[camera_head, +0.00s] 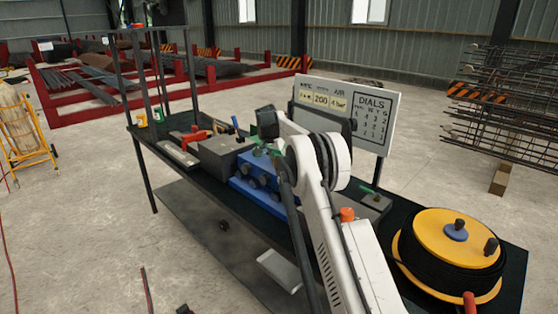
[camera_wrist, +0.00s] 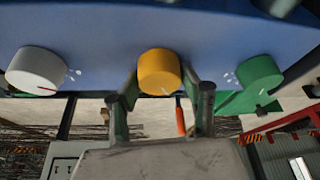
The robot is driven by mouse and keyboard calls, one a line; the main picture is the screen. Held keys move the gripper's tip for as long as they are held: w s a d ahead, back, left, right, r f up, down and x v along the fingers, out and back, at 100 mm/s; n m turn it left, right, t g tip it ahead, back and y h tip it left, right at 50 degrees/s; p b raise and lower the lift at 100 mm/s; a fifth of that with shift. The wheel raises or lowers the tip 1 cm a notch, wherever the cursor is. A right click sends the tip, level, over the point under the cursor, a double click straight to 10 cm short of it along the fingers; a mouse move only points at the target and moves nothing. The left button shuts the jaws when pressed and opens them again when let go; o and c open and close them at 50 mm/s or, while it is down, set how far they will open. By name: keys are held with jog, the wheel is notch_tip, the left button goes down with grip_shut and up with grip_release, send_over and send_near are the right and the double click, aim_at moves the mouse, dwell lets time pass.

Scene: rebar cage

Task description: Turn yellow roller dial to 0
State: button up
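The yellow roller dial (camera_wrist: 158,72) sits on a blue panel (camera_wrist: 110,40) in the middle of the wrist view, between a white dial (camera_wrist: 37,71) on the left and a green dial (camera_wrist: 260,76) on the right. A short pale pointer line shows near its lower edge; I cannot read any number there. My gripper (camera_wrist: 160,88) is open, with one finger on each side of the yellow dial's lower part. I cannot tell whether either finger touches it. In the head view the blue box (camera_head: 258,193) is partly behind my arm, and the yellow dial cannot be made out.
A "DIALS" sign board (camera_head: 371,112) stands behind the table (camera_head: 185,175). A grey box (camera_head: 222,155) and tools lie left of the blue box. A yellow-topped reel (camera_head: 450,240) stands at the table's right end. Rebar racks stand farther back.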

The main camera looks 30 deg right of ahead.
jog(key=shift+c, duration=1.1)
jog(key=shift+n+b, duration=0.35)
jog(key=shift+n, duration=0.05)
jog(key=shift+f+n+t+y+b, duration=0.1)
jog(key=shift+n+t+y+b, duration=0.25)
jog(key=shift+n+b, duration=0.4)
jog(key=shift+n+t+y+b, duration=0.35)
jog(key=shift+n+y+b, duration=0.2)
jog(key=shift+n, duration=1.2)
jog(key=o, duration=1.1)
jog(key=shift+r, duration=0.2)
